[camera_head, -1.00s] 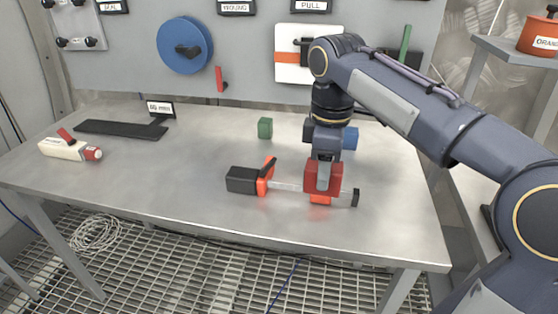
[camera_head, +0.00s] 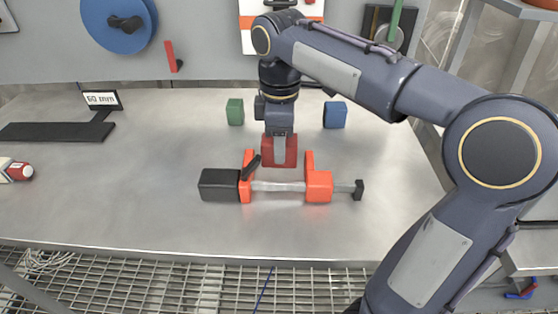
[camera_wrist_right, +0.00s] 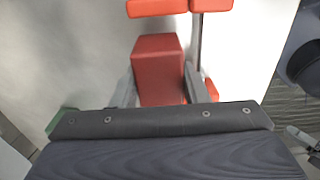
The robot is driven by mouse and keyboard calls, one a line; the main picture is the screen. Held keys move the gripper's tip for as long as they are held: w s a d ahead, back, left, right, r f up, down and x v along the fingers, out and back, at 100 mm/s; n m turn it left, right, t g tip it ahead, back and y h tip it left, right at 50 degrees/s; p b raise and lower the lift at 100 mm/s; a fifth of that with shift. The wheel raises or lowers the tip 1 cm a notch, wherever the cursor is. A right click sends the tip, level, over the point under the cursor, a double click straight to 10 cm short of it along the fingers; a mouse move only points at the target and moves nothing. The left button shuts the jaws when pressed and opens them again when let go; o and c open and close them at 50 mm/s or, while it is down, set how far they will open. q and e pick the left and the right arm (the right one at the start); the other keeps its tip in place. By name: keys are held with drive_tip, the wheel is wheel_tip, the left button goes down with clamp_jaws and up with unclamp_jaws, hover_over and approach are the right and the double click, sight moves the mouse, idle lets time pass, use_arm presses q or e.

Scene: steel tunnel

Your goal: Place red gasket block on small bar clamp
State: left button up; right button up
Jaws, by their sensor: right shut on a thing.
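The red gasket block (camera_head: 280,151) is held in my right gripper (camera_head: 280,137), which is shut on it. In the right wrist view the block (camera_wrist_right: 158,62) shows between the two fingers (camera_wrist_right: 160,90). The small bar clamp (camera_head: 278,187) lies on the table with orange jaws, a grey bar and a black handle at its left. In the head view the block is at the far side of the bar, between the two jaws. The wrist view shows the clamp's orange jaw (camera_wrist_right: 178,6) ahead and the bar beside the block. I cannot tell the block's height. My left gripper is not in view.
Behind the clamp stand a green block (camera_head: 235,111) and a blue block (camera_head: 335,114). A black stand with a "60 mm" sign (camera_head: 102,99) lies at the left, with a white and red item (camera_head: 17,171) in front. The table's front middle is clear.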

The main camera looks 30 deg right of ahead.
drive_tip(key=shift+f+b, duration=0.6)
drive_tip(key=shift+f, duration=1.35)
drive_tip(key=shift+f, duration=0.15)
drive_tip(key=o, duration=1.1)
wheel_tip(320, 180, up, 12)
drive_tip(key=p, duration=0.4)
drive_tip(key=shift+r, duration=0.2)
drive_tip(key=shift+s, duration=0.1)
